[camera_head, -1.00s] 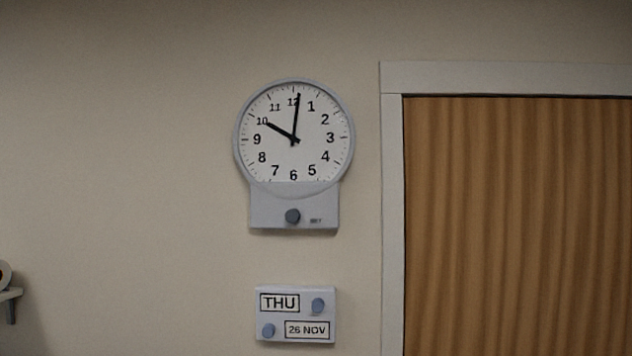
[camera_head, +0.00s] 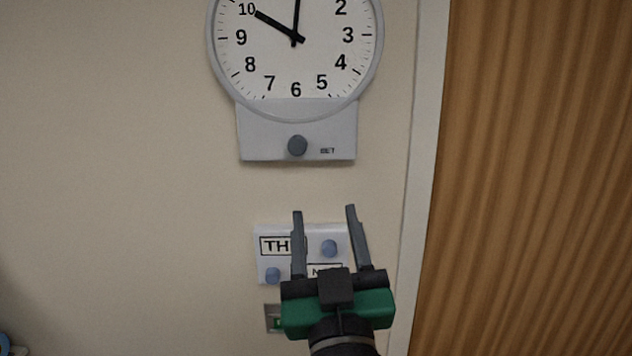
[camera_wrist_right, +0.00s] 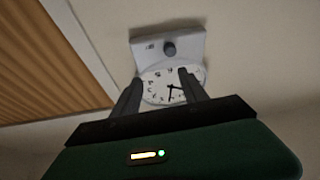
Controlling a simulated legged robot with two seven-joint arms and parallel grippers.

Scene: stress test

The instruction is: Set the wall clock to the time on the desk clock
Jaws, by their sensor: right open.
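The white wall clock (camera_head: 296,62) hangs at the top of the head view, its upper part cut off. Its short hand points at 10 and its long hand points up, near 12. Below the face is a grey panel with a round dark knob (camera_head: 297,145). My right gripper (camera_head: 324,209) is open and empty, pointing up below the knob and in front of a day-and-date panel. In the right wrist view the clock (camera_wrist_right: 160,92) appears upside down beyond the open fingers, with its knob (camera_wrist_right: 169,49) above. The desk clock is not in view. My left gripper is not in view.
The day-and-date panel (camera_head: 265,262) has two blue knobs and is partly hidden by my right gripper. A small fixture (camera_head: 272,318) shows below it. A wooden door (camera_head: 540,180) with a pale frame stands at right. The wall at left is clear.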

